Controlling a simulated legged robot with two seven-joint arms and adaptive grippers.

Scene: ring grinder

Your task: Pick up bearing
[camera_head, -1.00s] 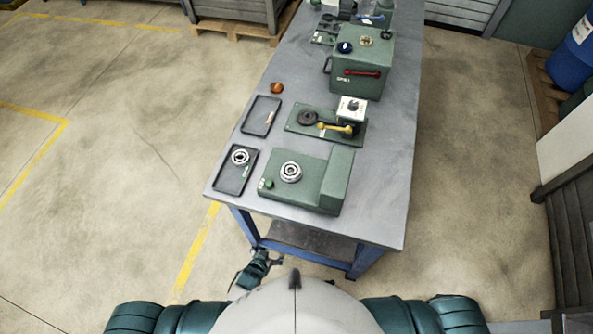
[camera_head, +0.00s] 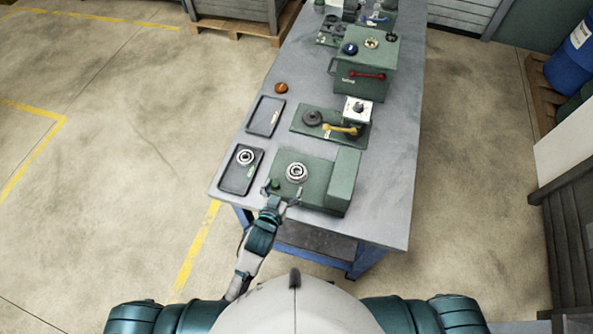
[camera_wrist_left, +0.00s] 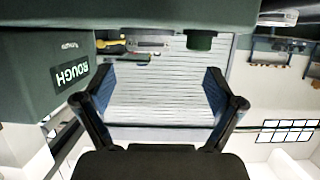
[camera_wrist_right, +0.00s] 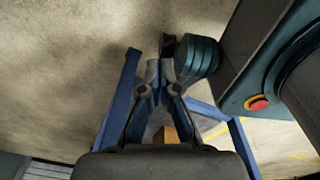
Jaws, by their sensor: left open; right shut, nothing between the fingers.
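One silver ring bearing (camera_head: 296,172) lies flat on the low green fixture (camera_head: 316,196) at the table's near end. Another bearing (camera_head: 245,157) lies in a dark tray (camera_head: 234,184) left of the fixture. My left gripper (camera_head: 282,194) is open and empty at the fixture's near left corner, in front of the bearing on it and beside the green button (camera_head: 274,184). Its spread fingers (camera_wrist_left: 157,85) also show in the left wrist view. My right gripper (camera_wrist_right: 165,80) is shut and empty; the head view does not show it.
An empty dark tray (camera_head: 264,116) and an orange knob (camera_head: 281,88) lie farther back. A green plate with a yellow lever (camera_head: 342,130) and a green box with a red handle (camera_head: 366,75) stand behind the fixture. The table's right strip (camera_head: 392,180) is clear.

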